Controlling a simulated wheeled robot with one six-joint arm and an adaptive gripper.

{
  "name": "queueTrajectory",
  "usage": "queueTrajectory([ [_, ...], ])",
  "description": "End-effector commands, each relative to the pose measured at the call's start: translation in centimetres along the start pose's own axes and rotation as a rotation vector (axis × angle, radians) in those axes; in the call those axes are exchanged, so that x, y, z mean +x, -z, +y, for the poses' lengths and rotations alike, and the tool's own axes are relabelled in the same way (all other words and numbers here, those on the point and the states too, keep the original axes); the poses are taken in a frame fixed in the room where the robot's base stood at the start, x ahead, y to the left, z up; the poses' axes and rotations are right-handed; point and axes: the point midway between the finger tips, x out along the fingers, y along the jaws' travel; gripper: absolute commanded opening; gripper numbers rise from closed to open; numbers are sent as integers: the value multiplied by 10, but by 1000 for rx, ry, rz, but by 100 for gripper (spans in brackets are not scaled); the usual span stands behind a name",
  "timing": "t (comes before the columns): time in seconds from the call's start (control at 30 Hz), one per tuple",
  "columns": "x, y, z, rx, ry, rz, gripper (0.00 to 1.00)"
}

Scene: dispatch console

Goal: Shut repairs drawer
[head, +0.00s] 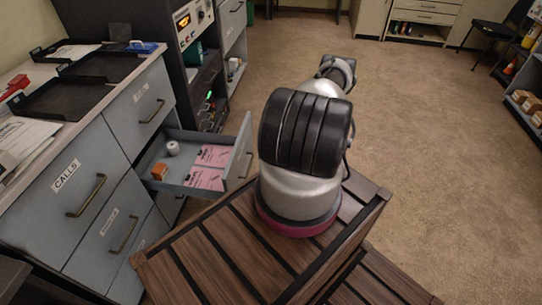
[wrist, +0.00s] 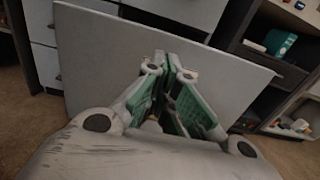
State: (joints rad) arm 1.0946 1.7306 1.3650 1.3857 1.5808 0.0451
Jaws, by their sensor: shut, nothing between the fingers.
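One grey drawer (head: 190,175) stands pulled out of the console at the left in the head view. It holds pink papers (head: 211,155), a small orange box (head: 159,171) and a white roll (head: 173,148). Its front panel (head: 238,152) faces my arm; I cannot read a label on it. In the wrist view a grey panel (wrist: 100,60), seemingly this drawer front, lies before my gripper (wrist: 178,68). My gripper is shut and empty, its fingertips close to the panel; I cannot tell if they touch. In the head view my arm hides the gripper.
A closed drawer labelled CALLS (head: 65,172) and other closed drawers are beside the open one. Black trays (head: 68,98) lie on the counter. A dark equipment rack (head: 190,60) stands behind. Carpet (head: 430,150) is clear to the right.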

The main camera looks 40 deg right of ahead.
Motion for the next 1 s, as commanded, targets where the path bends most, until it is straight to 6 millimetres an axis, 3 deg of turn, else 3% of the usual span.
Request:
queueTrajectory([
  [0.2,46,0,1,0,-5,1,0],
  [0.4,72,0,1,0,-3,2,0],
  [1.0,81,0,0,0,-1,2,0],
])
